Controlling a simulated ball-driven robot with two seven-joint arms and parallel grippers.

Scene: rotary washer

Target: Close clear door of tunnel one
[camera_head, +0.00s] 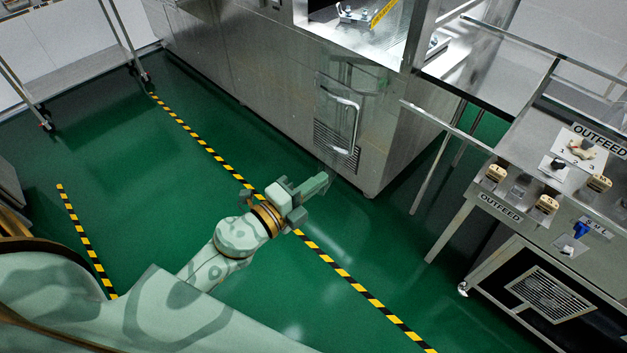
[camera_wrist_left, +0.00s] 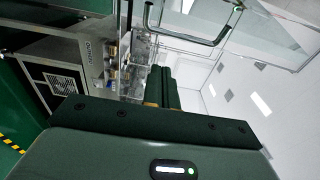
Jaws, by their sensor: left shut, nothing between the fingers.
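My left gripper (camera_head: 318,186) is over the green floor in the head view, with its fingers together and nothing between them. In the left wrist view its closed dark fingers (camera_wrist_left: 163,82) point away from the camera. Beyond them, at the top of the wrist view, is a metal bar handle (camera_wrist_left: 190,40). A clear framed panel (camera_wrist_left: 265,30) extends to its right and looks like a clear door. The gripper appears apart from the handle. I cannot tell which tunnel the panel belongs to. My right gripper is not in view.
An outfeed control panel (camera_head: 550,195) with switches is at the right, above a vented cabinet (camera_head: 550,292). A wheeled rack (camera_head: 90,72) stands at far left. Striped tape (camera_head: 340,268) crosses the open floor.

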